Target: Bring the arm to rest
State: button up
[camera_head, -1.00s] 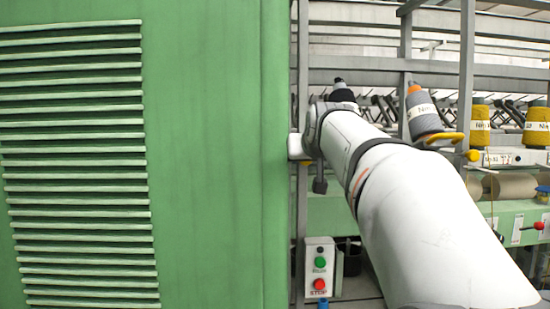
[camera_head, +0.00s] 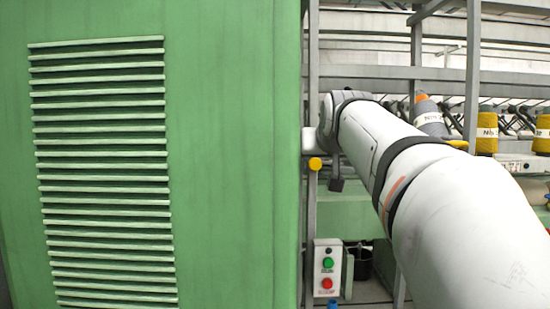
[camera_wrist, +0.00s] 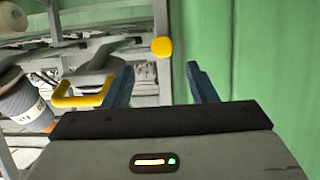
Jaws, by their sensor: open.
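My arm (camera_head: 425,185) reaches from the lower right toward the frame beside the green cabinet in the head view. My gripper (camera_wrist: 158,80) shows in the wrist view with two blue fingers apart and nothing between them. The green cabinet wall (camera_wrist: 245,60) is close on the right of the fingers. In the head view the fingers are hidden behind the arm's far end.
A green cabinet (camera_head: 235,150) with a slatted vent fills the left. A control box (camera_head: 327,272) with green and red buttons hangs below the arm. A grey bobbin (camera_head: 430,122) and yellow bobbins (camera_head: 487,135) stand on the rack. A yellow handle (camera_wrist: 80,101) is near the left finger.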

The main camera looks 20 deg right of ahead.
jog(key=s+a+f+n+g+y, duration=0.1)
jog(key=s+a+f+g, duration=0.2)
jog(key=s+f, duration=0.4)
jog(key=s+a+f+n+g+y, duration=0.1)
jog(key=s+a+f+g, duration=0.2)
jog(key=f, duration=1.7)
jog(key=s+a+f+n+g+y, duration=0.1)
jog(key=s+a+f+g, duration=0.3)
jog(key=s+a+f, duration=0.4)
jog(key=s+f+y, duration=0.1)
jog(key=s+f, duration=0.4)
jog(key=shift+s+a+f, duration=0.15)
jog(key=shift+s+a, duration=0.05)
jog(key=shift+a, duration=0.05)
